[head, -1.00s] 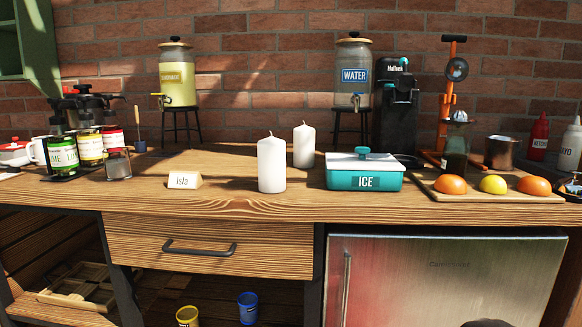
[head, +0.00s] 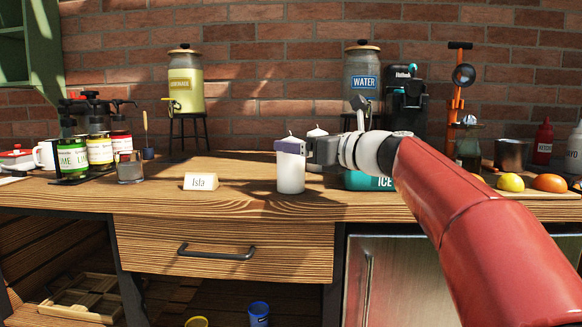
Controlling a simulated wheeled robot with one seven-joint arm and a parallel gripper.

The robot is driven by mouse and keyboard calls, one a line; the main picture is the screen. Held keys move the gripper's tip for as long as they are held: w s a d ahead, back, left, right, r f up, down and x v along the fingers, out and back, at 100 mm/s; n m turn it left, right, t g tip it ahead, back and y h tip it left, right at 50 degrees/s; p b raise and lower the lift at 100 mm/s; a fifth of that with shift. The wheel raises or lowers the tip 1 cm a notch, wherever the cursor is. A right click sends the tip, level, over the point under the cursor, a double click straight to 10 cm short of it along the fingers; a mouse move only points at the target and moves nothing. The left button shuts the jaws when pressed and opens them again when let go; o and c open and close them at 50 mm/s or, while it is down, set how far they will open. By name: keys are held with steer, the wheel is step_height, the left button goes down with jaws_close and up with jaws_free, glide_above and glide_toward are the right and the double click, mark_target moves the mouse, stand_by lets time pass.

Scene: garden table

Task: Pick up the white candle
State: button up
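Two white candles stand upright on the wooden counter. The front candle (head: 290,177) is at the middle of the head view. The back candle (head: 317,132) shows little more than its top, with the rest mostly hidden by my gripper. My gripper (head: 290,147) reaches in from the right at the front candle's upper part. One finger crosses the front of this candle just below its top, and the wick shows above it. The other finger is hidden, so I cannot tell whether the gripper grips the candle. The candle's base appears to rest on the counter.
A teal ICE box (head: 368,182) is partly hidden behind my arm. An "Isla" name card (head: 200,181) stands left of the front candle. Syrup pump bottles (head: 100,152) stand further left, drink dispensers (head: 186,85) at the back. The counter between card and dispensers is clear.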

steer(key=x, duration=0.5)
steer(key=shift+s, duration=0.1)
steer(key=c, duration=1.2)
steer(key=shift+r+p, duration=0.1)
steer(key=shift+p, duration=0.25)
